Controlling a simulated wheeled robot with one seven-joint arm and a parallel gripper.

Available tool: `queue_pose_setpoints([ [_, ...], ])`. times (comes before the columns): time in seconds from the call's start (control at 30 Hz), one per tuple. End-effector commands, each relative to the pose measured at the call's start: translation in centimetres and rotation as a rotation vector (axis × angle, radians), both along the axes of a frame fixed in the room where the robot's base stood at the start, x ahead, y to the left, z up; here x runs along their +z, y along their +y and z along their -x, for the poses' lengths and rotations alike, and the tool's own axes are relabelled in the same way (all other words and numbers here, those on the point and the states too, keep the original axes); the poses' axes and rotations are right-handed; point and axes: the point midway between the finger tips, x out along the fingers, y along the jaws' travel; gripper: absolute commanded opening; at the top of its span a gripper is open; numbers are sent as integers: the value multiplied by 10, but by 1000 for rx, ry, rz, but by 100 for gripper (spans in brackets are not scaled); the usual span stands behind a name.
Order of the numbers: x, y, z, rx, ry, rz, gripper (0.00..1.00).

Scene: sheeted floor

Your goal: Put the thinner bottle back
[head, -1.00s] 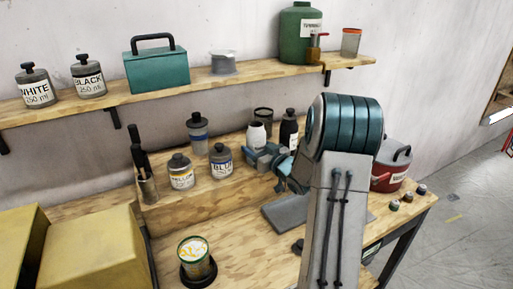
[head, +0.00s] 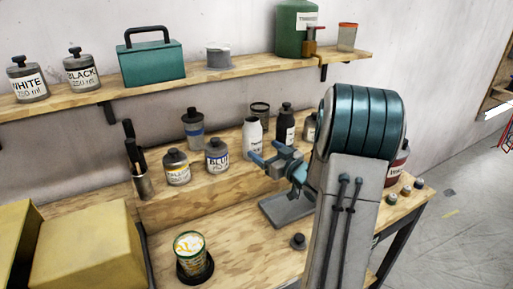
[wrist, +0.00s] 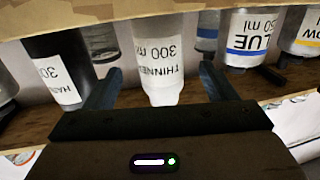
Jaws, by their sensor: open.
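My gripper (head: 268,160) is open just in front of the bottle, at the step's front. In the wrist view the bottle lies between the two spread fingers (wrist: 160,88), with space on both sides; I cannot tell whether the fingertips reach around it.
A black bottle (head: 286,125) stands close to the right of the thinner bottle. The BLUE jar (head: 217,157) and yellow-labelled jar (head: 177,168) stand to its left. A shelf (head: 240,77) runs above. An open paint can (head: 189,247) stands on the bench.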

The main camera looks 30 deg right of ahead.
Motion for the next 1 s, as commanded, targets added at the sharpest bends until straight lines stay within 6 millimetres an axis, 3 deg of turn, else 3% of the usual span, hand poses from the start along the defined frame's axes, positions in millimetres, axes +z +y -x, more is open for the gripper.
queue_pose_setpoints([
  [0.2, -1, -9, 37, -2, 0, 0, 78],
  [0.47, 2, -6, 44, -32, 35, 33, 78],
  [0.63, 7, 5, 34, -151, 161, 131, 78],
  [0.77, 11, 16, 37, -257, 289, 190, 78],
  [1.0, 10, 49, 74, -391, 548, 227, 78],
])
